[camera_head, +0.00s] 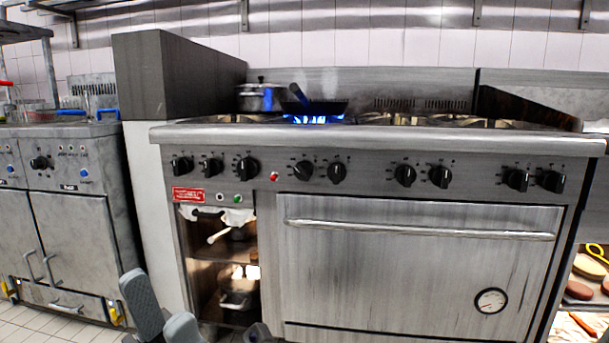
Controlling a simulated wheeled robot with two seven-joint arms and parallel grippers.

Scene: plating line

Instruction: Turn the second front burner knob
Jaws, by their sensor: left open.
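A steel range (230,140) stands ahead with a row of several black knobs along its front panel. From the left come a first knob (182,166), a second knob (212,166) and a larger third knob (247,168). A pair follows, one knob (303,170) and another knob (337,172), then further pairs to the right. The knobs carry no readable label, so I cannot tell which is the second front burner's. My left gripper (158,298) is open and empty at the bottom left, low in front of the range and apart from the knobs. My right gripper is not identifiable.
A blue flame (315,119) burns under a dark pan (325,106), beside a steel pot (260,97). The oven door handle (420,230) runs below the knobs. Open shelves (225,273) hold pots at left. A fryer unit (75,215) stands far left. Food trays show far right.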

